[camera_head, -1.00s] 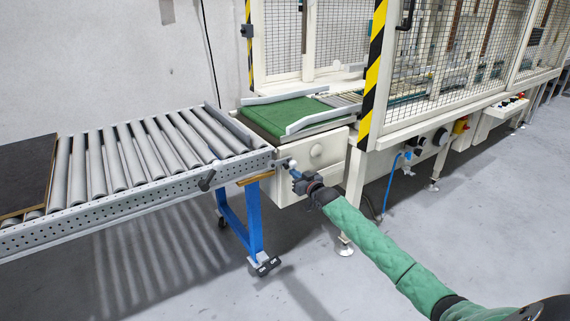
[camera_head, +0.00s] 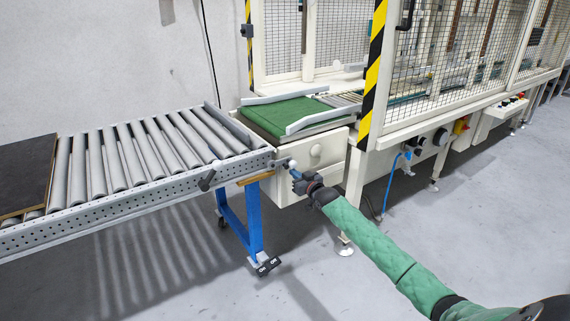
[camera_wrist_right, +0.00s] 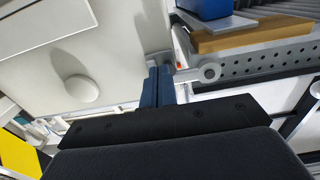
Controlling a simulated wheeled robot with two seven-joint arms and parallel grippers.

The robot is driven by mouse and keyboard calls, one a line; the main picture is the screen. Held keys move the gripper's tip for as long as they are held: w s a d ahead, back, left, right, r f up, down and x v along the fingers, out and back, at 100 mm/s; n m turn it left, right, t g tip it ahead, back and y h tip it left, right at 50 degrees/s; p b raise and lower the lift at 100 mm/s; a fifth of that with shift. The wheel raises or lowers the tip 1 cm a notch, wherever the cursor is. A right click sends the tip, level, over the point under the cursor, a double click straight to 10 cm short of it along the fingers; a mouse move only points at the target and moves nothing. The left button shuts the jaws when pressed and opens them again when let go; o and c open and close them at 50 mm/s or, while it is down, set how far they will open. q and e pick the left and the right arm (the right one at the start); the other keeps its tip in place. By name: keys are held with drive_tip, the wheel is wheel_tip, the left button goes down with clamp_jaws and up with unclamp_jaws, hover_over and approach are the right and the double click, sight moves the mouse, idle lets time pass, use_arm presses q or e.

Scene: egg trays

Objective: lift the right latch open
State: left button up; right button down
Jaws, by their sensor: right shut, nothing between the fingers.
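The right latch (camera_head: 281,163) is a small grey lever with a round end, at the right end of the roller conveyor's side rail. In the right wrist view its ring-like end (camera_wrist_right: 209,72) sticks out to the right of my fingertips. My right gripper (camera_head: 295,173) is shut and empty, just beside the latch. Its blue fingers (camera_wrist_right: 158,86) are pressed together, with their tips close against the latch's arm; I cannot tell whether they touch it. My left gripper is out of view.
The roller conveyor (camera_head: 130,198) runs off to the left, with another lever (camera_head: 207,181) on its side rail. A cream machine housing with a round knob (camera_head: 316,151) and a green belt (camera_head: 290,115) stands behind my gripper. The floor in front is clear.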

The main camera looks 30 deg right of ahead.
sight(296, 164)
drive_tip(key=shift+r, duration=0.2)
drive_tip(key=shift+d+r+p, duration=0.3)
drive_tip(key=shift+r+p, duration=0.45)
drive_tip(key=shift+r, duration=0.05)
drive_tip(key=shift+r, duration=0.1)
drive_tip(key=shift+r+p, duration=0.85)
drive_tip(key=shift+r, duration=0.05)
drive_tip(key=shift+r, duration=0.1)
